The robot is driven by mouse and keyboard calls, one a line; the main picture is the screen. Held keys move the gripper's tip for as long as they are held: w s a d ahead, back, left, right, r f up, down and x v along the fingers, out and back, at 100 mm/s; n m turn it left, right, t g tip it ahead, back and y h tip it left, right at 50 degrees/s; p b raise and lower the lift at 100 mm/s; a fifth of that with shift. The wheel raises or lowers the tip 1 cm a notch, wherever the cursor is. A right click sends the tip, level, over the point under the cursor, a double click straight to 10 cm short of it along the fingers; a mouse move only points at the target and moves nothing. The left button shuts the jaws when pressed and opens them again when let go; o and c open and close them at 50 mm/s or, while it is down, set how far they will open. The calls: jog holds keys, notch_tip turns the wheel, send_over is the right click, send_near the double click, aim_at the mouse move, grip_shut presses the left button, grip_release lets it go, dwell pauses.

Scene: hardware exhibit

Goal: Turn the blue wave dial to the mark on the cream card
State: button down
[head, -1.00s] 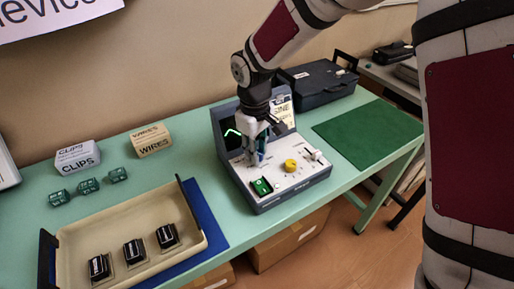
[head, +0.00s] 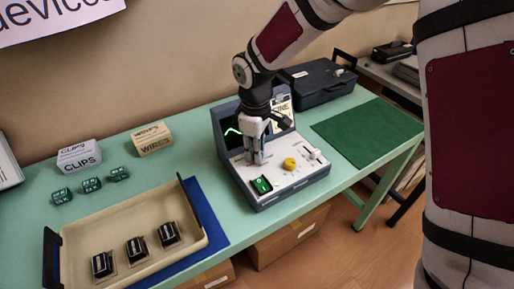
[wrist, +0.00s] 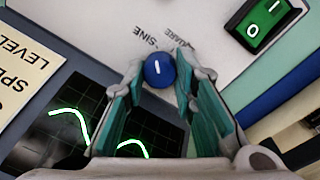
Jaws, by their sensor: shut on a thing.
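The blue dial (wrist: 159,70) shows in the wrist view between the fingertips of my gripper (wrist: 164,82). It has a short white line on its top, pointing roughly up in that view, towards the printed SINE and SQUARE labels. My gripper is shut on the dial, with a finger at each side. In the head view my gripper (head: 256,157) points down at the device panel and hides the dial. The cream card (head: 283,103) stands at the back of the device and seems to read SINE; its edge shows in the wrist view (wrist: 22,62).
The device's screen (wrist: 70,118) shows a green wave. A green rocker switch (head: 261,185), a yellow knob (head: 290,164) and a white slider (head: 312,154) share the panel. A cream tray (head: 75,243) lies left; a green mat (head: 368,132) lies right.

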jog(key=c, duration=1.3)
grip_release()
jog(key=shift+r, duration=0.1)
notch_tip(320, 180, up, 12)
jog(key=shift+s+a, duration=0.2)
jog(key=shift+s, duration=0.1)
